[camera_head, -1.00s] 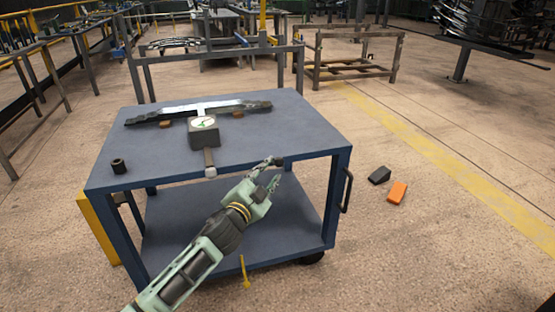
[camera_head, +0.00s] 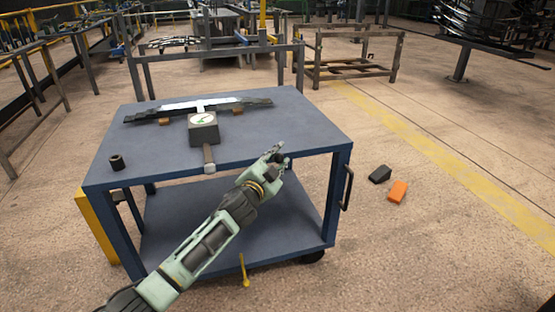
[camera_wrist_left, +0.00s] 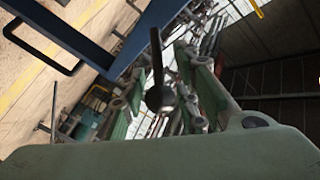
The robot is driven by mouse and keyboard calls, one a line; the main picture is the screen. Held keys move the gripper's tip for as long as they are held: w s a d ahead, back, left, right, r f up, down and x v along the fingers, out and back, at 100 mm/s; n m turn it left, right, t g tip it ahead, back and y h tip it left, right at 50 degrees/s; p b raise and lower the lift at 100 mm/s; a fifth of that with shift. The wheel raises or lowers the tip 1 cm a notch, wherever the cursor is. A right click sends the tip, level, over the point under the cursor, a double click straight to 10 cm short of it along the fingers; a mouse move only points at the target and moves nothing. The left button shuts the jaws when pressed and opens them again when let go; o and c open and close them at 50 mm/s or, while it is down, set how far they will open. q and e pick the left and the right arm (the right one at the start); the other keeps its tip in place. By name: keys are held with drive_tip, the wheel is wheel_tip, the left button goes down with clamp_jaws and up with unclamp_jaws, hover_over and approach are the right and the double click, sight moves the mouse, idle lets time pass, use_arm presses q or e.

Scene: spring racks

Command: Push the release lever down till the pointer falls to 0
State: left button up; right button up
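The gauge box (camera_head: 203,131) stands on the blue cart's top. Its round white dial (camera_head: 201,118) faces up, with a green mark and a thin pointer too small to read. The release lever (camera_head: 209,158) sticks out from the box toward the cart's front edge and ends in a pale tip. My left gripper (camera_head: 277,154) is right of the lever tip, near the front edge, apart from it. In the left wrist view its two fingers (camera_wrist_left: 160,100) stand apart, with a dark round-ended rod between them in the picture; I cannot tell what that is. My right gripper is not in view.
The blue cart (camera_head: 290,125) also carries a dark leaf spring (camera_head: 150,117) behind the gauge and a small black cylinder (camera_head: 117,162) at the left. A black handle (camera_head: 346,188) is on its right side. Black (camera_head: 380,174) and orange (camera_head: 397,190) blocks lie on the floor.

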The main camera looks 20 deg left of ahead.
use_arm(q)
clamp_jaws()
drive_tip(key=shift+f, duration=0.1)
idle(0.4)
